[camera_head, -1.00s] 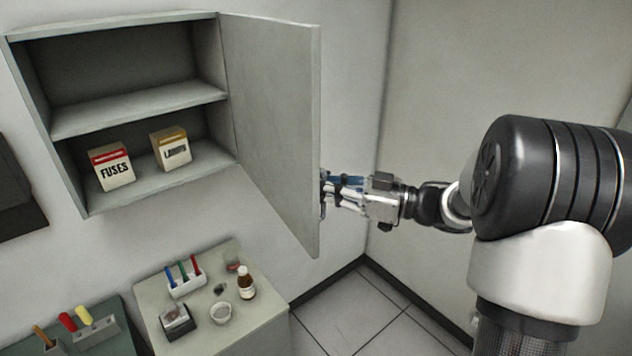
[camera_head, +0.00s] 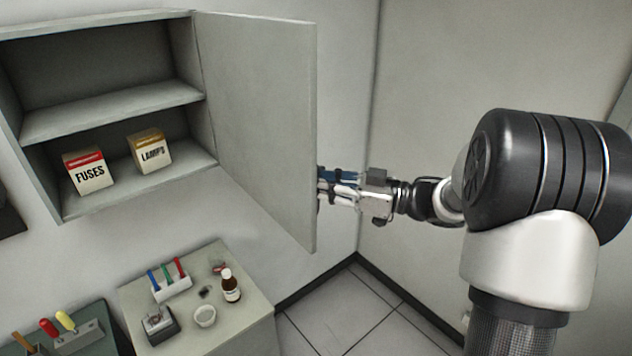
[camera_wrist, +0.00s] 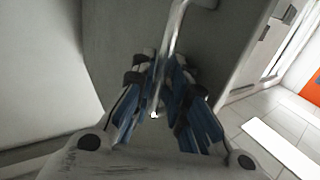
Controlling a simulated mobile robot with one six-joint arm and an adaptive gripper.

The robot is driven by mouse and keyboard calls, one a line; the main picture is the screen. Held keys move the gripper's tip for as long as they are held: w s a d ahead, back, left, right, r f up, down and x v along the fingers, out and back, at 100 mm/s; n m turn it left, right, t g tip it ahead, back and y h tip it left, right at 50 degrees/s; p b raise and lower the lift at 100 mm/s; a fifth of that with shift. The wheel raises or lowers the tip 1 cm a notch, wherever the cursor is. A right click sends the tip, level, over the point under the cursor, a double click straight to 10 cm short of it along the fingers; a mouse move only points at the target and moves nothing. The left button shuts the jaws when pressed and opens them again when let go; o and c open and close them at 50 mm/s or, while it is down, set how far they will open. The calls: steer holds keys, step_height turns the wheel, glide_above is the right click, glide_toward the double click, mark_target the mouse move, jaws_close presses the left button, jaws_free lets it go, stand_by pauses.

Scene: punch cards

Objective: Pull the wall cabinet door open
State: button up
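The wall cabinet door (camera_head: 262,120) stands wide open, hinged at the cabinet's right side, its inner face toward the head camera. My gripper (camera_head: 322,188) is at the door's free edge, on the outer side. The door hides its fingertips and the handle in the head view. In the wrist view, the metal bar handle (camera_wrist: 178,28) runs down between the blue-padded fingers of my gripper (camera_wrist: 160,68), which are closed in on both sides of it. The wall cabinet (camera_head: 115,118) shows its shelf and open inside.
A fuses box (camera_head: 90,178) and a lamps box (camera_head: 153,155) stand on the cabinet's bottom. Tiled floor (camera_head: 345,305) is clear at the right.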

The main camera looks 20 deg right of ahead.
stand_by(0.3)
steer(key=v, duration=1.2)
steer(key=shift+w, duration=0.1)
steer(key=w+f+m+t+h+b, duration=0.3)
steer(key=w+m+t+h+b, duration=0.25)
steer(key=w+h+b, duration=0.5)
steer(key=s+a+f+m+g+h+b, duration=0.2)
steer(key=s+f+m+g+h+b, duration=0.35)
steer(key=s+f+h+b, duration=0.75)
steer(key=s+a+f+g+y+b, duration=0.2)
steer(key=s+a+f+y, duration=0.2)
steer(key=s+f, duration=0.5)
steer(key=s+a+f+g+y+b, duration=0.2)
steer(key=s+a+f, duration=0.4)
steer(key=s, duration=0.5)
step_height(320, 180, down, 3)
steer(key=shift+s+a+r+g+y, duration=0.1)
steer(key=shift+s+a+g+y, duration=0.45)
steer(key=shift+y, duration=0.7)
